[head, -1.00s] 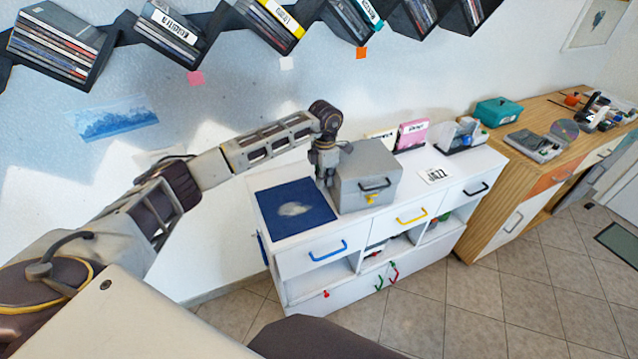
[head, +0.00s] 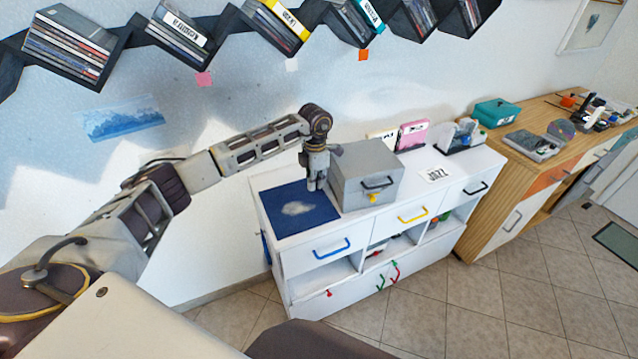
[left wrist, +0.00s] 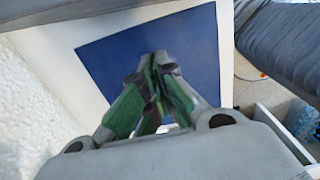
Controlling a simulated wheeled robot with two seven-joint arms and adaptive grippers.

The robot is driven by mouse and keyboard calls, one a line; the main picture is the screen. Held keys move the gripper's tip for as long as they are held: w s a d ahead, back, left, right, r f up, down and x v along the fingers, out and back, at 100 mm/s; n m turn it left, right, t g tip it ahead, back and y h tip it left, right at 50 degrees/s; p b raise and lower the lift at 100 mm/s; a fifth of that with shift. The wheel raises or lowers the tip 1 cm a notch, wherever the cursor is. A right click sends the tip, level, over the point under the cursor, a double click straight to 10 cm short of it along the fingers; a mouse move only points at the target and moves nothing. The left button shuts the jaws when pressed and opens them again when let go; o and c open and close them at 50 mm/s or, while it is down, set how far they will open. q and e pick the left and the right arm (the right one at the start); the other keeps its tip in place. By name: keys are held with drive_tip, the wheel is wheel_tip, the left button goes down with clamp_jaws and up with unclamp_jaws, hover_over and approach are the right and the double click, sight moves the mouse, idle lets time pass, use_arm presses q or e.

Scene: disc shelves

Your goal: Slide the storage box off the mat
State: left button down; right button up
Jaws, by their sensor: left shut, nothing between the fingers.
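The grey storage box (head: 366,174) with a dark handle and a yellow latch stands on the white cabinet, just right of the blue mat (head: 290,212). The mat has a pale cloud-like patch and no box on it. My left gripper (head: 316,187) points down over the mat's right part, beside the box's left side, with a small gap between them. Its fingers are shut and empty. In the left wrist view the shut fingertips (left wrist: 155,62) show against the blue mat (left wrist: 200,45). My right gripper is not in view.
The white cabinet (head: 315,262) has coloured drawer handles. A JAZZ card (head: 436,174), a pink case (head: 412,134) and a disc holder (head: 460,136) are right of the box. A wooden cabinet (head: 520,170) stands further right. Disc shelves hang on the wall above.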

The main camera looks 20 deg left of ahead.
use_arm(q)
wheel_tip(320, 180, up, 10)
drive_tip(key=b, duration=0.1)
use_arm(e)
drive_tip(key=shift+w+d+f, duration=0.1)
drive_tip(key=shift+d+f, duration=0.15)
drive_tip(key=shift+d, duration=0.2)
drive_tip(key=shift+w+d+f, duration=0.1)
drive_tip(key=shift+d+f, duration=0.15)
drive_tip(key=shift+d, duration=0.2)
